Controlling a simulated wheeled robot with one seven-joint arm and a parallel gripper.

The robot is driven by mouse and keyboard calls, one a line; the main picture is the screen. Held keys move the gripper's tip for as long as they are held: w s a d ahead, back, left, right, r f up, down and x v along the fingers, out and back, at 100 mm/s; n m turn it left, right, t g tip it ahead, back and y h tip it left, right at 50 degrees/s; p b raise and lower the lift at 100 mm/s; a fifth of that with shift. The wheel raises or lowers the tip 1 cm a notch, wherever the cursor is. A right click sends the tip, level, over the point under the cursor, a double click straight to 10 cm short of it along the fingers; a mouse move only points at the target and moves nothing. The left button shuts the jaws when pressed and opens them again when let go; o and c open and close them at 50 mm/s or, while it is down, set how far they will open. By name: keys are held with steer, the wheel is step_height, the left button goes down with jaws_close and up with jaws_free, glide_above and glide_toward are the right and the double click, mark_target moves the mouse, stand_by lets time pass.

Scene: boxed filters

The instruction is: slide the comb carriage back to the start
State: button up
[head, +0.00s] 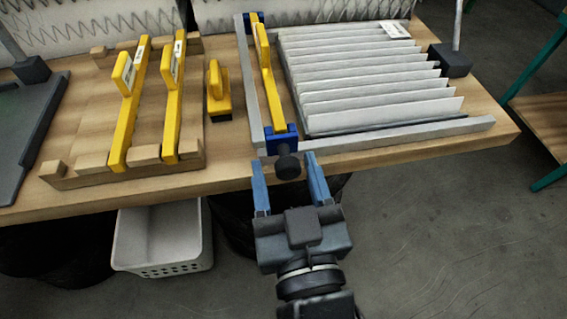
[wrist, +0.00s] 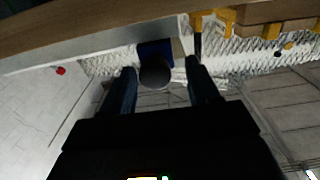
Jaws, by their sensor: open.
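The comb carriage is a yellow bar (head: 268,90) with blue end blocks (head: 277,139), spanning the frame at its left end. A dark round knob (head: 288,167) sticks out from its near end, over the table's front edge. My gripper (head: 290,168) is open, with one blue finger on each side of the knob. In the wrist view the knob (wrist: 155,73) sits between the open fingers, nearer the left one, with the blue block (wrist: 154,50) behind it. I cannot tell whether either finger touches the knob. The pleated white filter (head: 365,85) lies right of the carriage in the grey-railed frame (head: 405,135).
A wooden rack (head: 75,180) holding two yellow combs (head: 172,105) stands at the left, with a small yellow-handled tool (head: 217,92) beside it. A dark block with a post (head: 452,60) stands at the right. A white basket (head: 165,240) sits below the table edge.

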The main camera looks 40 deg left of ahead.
steer(key=b+v, duration=0.1)
steer(key=v, duration=0.4)
steer(key=shift+s+f, duration=0.1)
steer(key=shift+s, duration=0.05)
steer(key=shift+s+d, duration=0.3)
steer(key=shift+d, duration=0.2)
steer(key=s+d+f+m+t+h, duration=0.1)
steer(key=d+f+m+t+h, duration=0.2)
steer(key=d, duration=0.6)
steer(key=d+f+m+t+h, duration=0.1)
steer(key=d+f+m+h, duration=0.25)
steer(key=d, duration=0.55)
steer(key=s+d+m+h, duration=0.4)
steer(key=s+d+h, duration=0.3)
steer(key=s+d, duration=0.5)
steer(key=shift+s+d+f+h, duration=0.15)
steer(key=shift+s+d+h, duration=0.25)
steer(key=shift+d, duration=0.45)
steer(key=shift+c, duration=0.3)
